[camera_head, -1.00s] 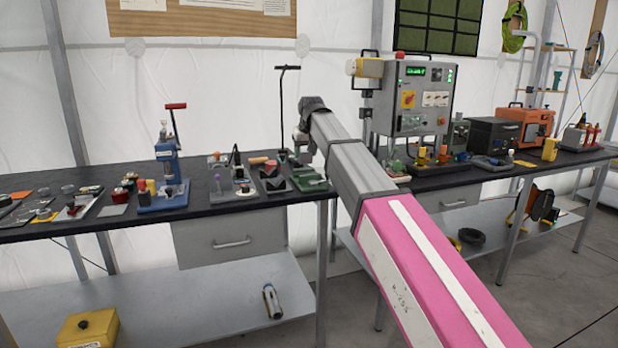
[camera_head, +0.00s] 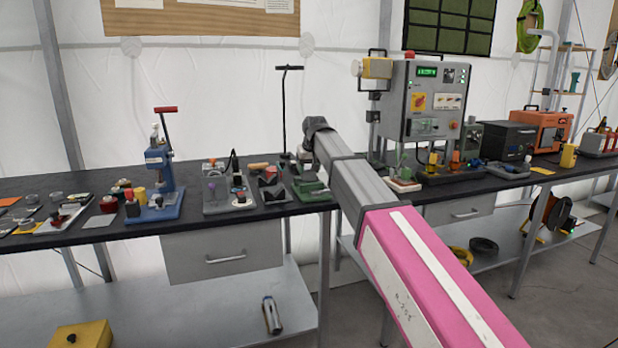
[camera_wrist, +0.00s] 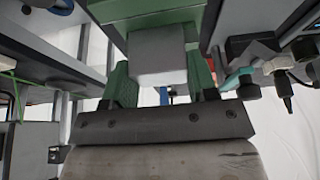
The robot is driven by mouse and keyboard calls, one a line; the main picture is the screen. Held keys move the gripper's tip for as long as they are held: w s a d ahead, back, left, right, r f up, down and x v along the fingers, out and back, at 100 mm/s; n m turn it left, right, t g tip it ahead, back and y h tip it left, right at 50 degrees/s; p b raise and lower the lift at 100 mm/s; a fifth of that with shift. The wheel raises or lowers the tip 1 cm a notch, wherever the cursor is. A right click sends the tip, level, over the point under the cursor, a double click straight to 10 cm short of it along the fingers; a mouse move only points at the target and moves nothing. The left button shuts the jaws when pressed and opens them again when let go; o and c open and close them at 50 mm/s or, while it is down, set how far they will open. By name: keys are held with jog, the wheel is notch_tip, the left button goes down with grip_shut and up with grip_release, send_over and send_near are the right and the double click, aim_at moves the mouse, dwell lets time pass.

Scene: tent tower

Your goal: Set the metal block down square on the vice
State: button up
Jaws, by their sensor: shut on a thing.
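The metal block (camera_wrist: 157,56) is a pale grey block in the middle of the wrist view. It sits between the two green fingers of my gripper (camera_wrist: 161,82), which is shut on it. The green vice (camera_wrist: 140,12) shows right beyond the block in the wrist view. In the head view the vice (camera_head: 312,190) stands at the bench's front edge, and my gripper (camera_head: 303,158) is just above it, partly hidden by my arm. I cannot tell whether the block touches the vice or how square it sits.
A dark V-block fixture (camera_head: 272,191) stands just left of the vice. Further left is a blue press (camera_head: 157,180). A grey control box (camera_head: 425,100) stands behind to the right, with small parts on the bench (camera_head: 75,237). A thin black stand (camera_head: 284,110) rises behind.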

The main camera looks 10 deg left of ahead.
aim_at(309, 179)
notch_tip(309, 179, down, 2)
jog(key=shift+s+f, duration=0.1)
jog(key=shift+f, duration=0.1)
grip_shut()
jog(key=shift+f, duration=0.5)
jog(key=o, duration=1.1)
grip_release()
jog(key=shift+o, duration=0.2)
jog(key=shift+r, duration=0.2)
